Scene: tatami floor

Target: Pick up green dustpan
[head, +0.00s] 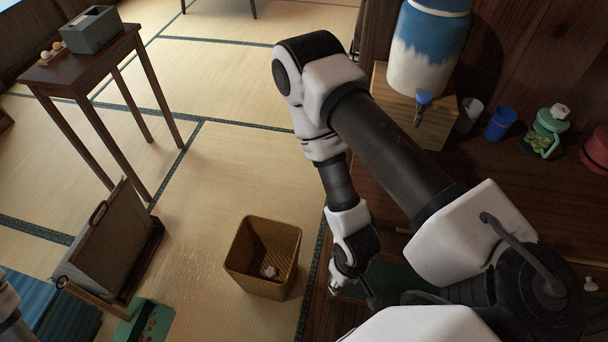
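A green dustpan-like object (147,323) with small orange-brown bits in it lies on the tatami at the bottom left, cut off by the lower edge. My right arm reaches down from the right. Its gripper (354,291) is at the bottom centre, over the edge of the dark wooden surface, well to the right of the green object and apart from it. Its fingers are small, dark and partly hidden, so their opening is unclear. Only a bit of my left arm shows at the lower left edge; its gripper is out of view.
A wicker bin (262,258) with a pale crumpled piece inside stands between the green object and my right gripper. A folding wooden case (112,238) stands behind the green object. A side table (75,72) is upper left. A water jar (428,45) and cups (502,123) are at right.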

